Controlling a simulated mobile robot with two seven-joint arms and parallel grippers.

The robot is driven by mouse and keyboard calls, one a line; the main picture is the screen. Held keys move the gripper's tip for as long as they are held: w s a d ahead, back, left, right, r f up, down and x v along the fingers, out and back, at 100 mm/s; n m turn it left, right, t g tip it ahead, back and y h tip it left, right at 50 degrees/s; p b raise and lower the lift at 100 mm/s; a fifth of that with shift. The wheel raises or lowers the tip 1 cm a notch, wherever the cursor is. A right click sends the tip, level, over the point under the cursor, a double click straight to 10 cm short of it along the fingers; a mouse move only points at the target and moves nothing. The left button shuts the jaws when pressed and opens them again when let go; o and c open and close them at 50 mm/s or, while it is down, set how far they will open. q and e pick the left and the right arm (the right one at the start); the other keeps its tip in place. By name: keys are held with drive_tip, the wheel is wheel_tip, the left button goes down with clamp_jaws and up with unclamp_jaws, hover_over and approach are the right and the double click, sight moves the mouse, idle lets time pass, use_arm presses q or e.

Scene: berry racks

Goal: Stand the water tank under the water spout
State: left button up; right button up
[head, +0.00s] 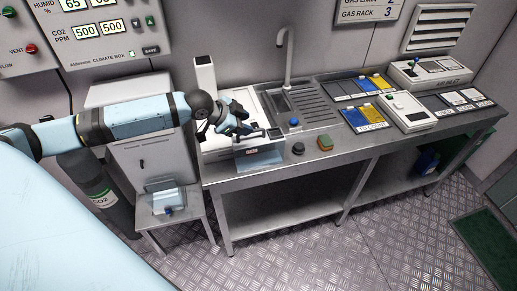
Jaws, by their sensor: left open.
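The water spout (289,50) is a grey gooseneck tap that rises behind a sink with a ribbed drainer (318,112) on the metal bench. A pale blue, see-through box (260,161), which looks like the water tank, is at the bench's front edge, left of the spout and not under it. My left gripper (248,130) is open above and just behind this box, over a white appliance (216,143). I cannot tell whether its fingers touch anything. My arm and gripper hide part of the appliance. My right gripper is not in view.
A small stool (180,222) at the left holds another pale box (167,200). A dark puck (298,148) and a sponge (325,143) lie near the bench front. Coloured trays (363,119) and white devices (408,111) fill the right side. A gas cylinder (105,198) stands at left.

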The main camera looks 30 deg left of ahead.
sight(257, 130)
use_arm(q)
drive_tip(key=x, duration=0.5)
drive_tip(key=shift+f+p, duration=0.4)
clamp_jaws()
